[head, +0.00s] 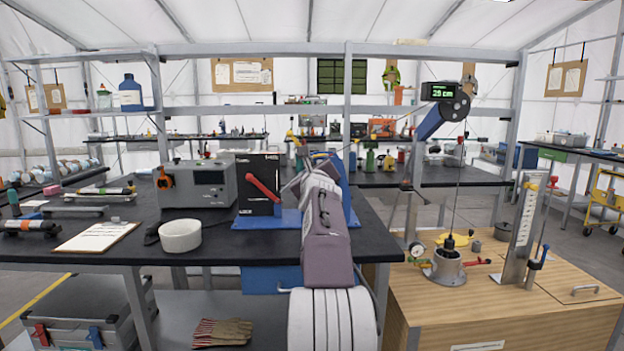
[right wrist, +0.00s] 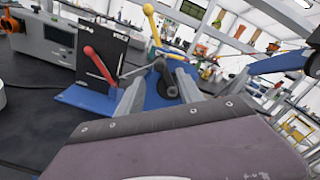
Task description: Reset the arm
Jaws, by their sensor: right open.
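My right arm reaches forward over the black bench (head: 90,245) from the bottom middle of the head view. Its right gripper (right wrist: 158,84) is open in the right wrist view, with its two grey fingers apart. A dark round part of a blue fixture shows between and beyond the fingers; I cannot tell whether they touch it. The fixture has a blue base (head: 262,220), a dark upright panel (head: 262,165) and a red lever (head: 263,187). The red lever (right wrist: 100,64) and a yellow-handled lever (right wrist: 152,25) also show in the wrist view. My arm hides part of the fixture. My left gripper is out of view.
A grey instrument box (head: 196,184), a white bowl (head: 180,236) and a clipboard (head: 98,237) stand left of the fixture. A wooden bench (head: 500,312) at right holds a metal cup (head: 447,268) under a cable from a blue crane arm (head: 430,122). The bench's front middle is mostly clear.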

